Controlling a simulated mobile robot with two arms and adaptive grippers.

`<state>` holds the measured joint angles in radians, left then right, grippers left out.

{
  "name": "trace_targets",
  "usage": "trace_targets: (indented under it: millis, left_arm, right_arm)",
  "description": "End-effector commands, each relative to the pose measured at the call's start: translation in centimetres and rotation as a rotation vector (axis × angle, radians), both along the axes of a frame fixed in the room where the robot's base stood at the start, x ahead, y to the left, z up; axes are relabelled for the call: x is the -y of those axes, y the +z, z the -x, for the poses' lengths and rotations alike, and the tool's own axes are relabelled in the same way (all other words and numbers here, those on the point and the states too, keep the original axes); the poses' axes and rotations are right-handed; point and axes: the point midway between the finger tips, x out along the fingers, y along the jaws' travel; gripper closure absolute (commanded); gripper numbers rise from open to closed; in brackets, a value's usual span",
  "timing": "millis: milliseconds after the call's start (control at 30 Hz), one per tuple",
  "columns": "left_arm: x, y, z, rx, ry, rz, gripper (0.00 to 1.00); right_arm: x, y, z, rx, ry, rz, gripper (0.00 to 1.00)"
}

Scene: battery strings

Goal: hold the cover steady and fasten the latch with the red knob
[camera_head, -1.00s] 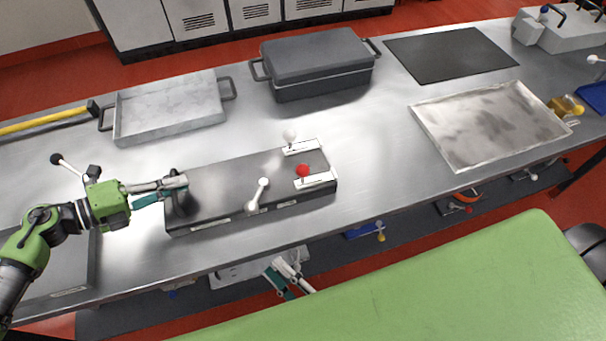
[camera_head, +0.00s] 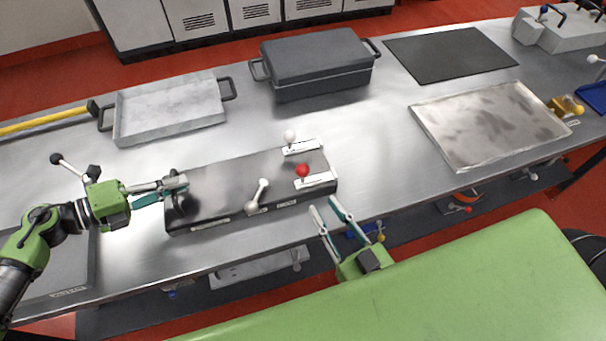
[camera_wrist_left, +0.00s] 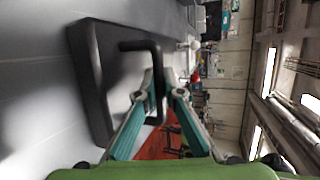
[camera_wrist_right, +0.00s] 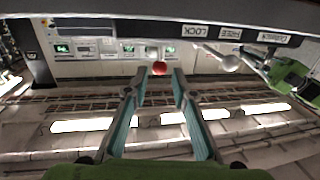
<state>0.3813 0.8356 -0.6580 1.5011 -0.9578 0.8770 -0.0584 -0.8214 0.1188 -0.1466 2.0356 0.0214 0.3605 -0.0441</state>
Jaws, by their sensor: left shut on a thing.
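The dark flat cover (camera_head: 220,185) lies on the metal bench, with a handle (camera_wrist_left: 140,45) at its left end. My left gripper (camera_head: 180,187) is shut on that handle. The latch with the red knob (camera_head: 303,170) is at the cover's right end on a white plate; the red knob also shows in the right wrist view (camera_wrist_right: 159,68). A second latch with a white knob (camera_head: 290,136) is behind it. A white-knobbed lever (camera_head: 262,184) is on the cover's front part. My right gripper (camera_head: 328,211) is open and empty, in front of the cover's right front corner, apart from the red knob.
A grey tray (camera_head: 130,134) and a dark lidded box (camera_head: 290,88) stand behind the cover. A shallow metal tray (camera_head: 425,110) and a black mat (camera_head: 430,55) lie to the right. The bench's front edge runs close to my right gripper.

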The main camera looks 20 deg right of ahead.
Motion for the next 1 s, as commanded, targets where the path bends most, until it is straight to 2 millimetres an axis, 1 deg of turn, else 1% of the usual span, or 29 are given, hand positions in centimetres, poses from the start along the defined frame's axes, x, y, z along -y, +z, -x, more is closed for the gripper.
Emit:
trace_targets:
  millis: [33, 300, 400, 500, 600, 700, 967, 1000]
  left_arm:
    - [-0.1, -1.1, 0.6, -0.015, -0.006, -0.014, 1.0]
    - [-0.1, -1.1, 0.6, -0.015, -0.006, -0.013, 1.0]
    - [-0.1, -1.1, 0.6, -0.015, -0.006, -0.014, 1.0]
    - [-0.1, -1.1, 0.6, -0.015, -0.006, -0.014, 1.0]
    - [-0.1, -1.1, 0.6, -0.015, -0.006, -0.014, 1.0]
    - [-0.1, -1.1, 0.6, -0.015, -0.006, -0.014, 1.0]
    - [-0.1, -1.1, 0.6, -0.015, -0.006, -0.014, 1.0]
    - [-0.1, -1.1, 0.6, -0.015, -0.006, -0.014, 1.0]
  right_arm:
    - [-0.2, 0.1, -0.9, 0.006, 0.0, -0.001, 0.76]
    - [-1.2, 0.1, -6.3, 0.007, 0.0, 0.001, 0.76]
    - [-1.5, 0.1, -8.0, 0.006, 0.0, 0.001, 0.76]
    - [-1.7, 0.0, -9.3, 0.004, 0.0, 0.001, 0.76]
    - [-1.9, 0.0, -10.1, 0.004, 0.001, 0.002, 0.76]
    - [-2.0, 0.0, -10.5, 0.003, 0.001, 0.003, 0.76]
    - [-2.0, 0.0, -10.6, 0.003, 0.001, 0.003, 0.76]
    - [-2.0, 0.0, -10.5, 0.003, 0.001, 0.003, 0.83]
